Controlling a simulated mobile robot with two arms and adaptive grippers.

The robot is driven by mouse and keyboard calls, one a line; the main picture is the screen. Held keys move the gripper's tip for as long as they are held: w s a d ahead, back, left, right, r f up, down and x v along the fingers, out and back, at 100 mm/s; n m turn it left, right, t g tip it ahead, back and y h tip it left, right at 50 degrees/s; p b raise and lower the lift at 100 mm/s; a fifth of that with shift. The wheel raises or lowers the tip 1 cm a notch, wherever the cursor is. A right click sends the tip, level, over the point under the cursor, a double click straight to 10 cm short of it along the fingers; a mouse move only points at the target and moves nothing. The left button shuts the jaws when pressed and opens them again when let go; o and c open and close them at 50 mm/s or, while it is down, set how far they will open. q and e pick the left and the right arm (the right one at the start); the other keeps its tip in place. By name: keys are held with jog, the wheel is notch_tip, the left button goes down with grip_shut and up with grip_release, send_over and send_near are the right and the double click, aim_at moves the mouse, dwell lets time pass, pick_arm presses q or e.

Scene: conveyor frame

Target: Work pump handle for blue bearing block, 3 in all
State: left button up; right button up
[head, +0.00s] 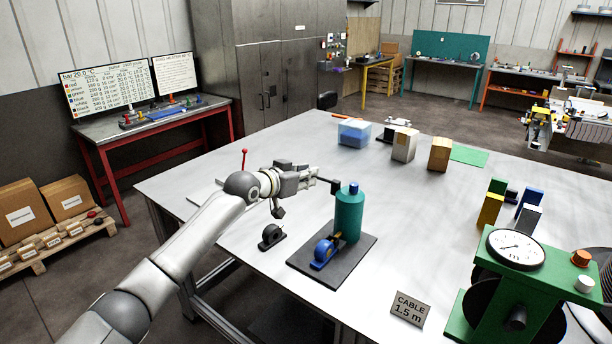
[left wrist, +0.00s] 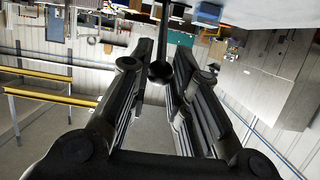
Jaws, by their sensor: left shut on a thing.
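A teal pump cylinder (head: 349,215) with a blue cap stands upright on a dark base plate (head: 354,262). The blue bearing block (head: 325,250) sits on the same plate, in front of the cylinder. My left gripper (head: 312,175) is at the upper left of the cylinder, shut on the dark pump handle (head: 328,183), whose grip end it mostly hides. In the left wrist view the dark round end of the handle (left wrist: 160,73) shows between the fingers. My right gripper is not in view.
A black bearing block (head: 271,237) stands left of the plate. A cable sign (head: 408,309) and a green stand with a dial gauge (head: 515,248) are at the front right. A blue-tinted bin (head: 354,132) and cartons (head: 403,145) stand farther back.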

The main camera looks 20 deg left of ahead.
pick_arm(q)
notch_tip(320, 180, down, 6)
jog(key=s+b, duration=0.1)
jog(key=s, duration=0.1)
jog(key=shift+s+a+r, duration=0.15)
jog(key=shift+s+a, duration=0.05)
jog(key=shift+a, duration=0.25)
jog(key=shift+s+a+f+b, duration=0.1)
jog(key=shift+s+f+b, duration=0.1)
jog(key=shift+f+b, duration=1)
jog(key=shift+f+p, duration=0.25)
jog(key=shift+p, duration=0.1)
jog(key=shift+r, duration=0.1)
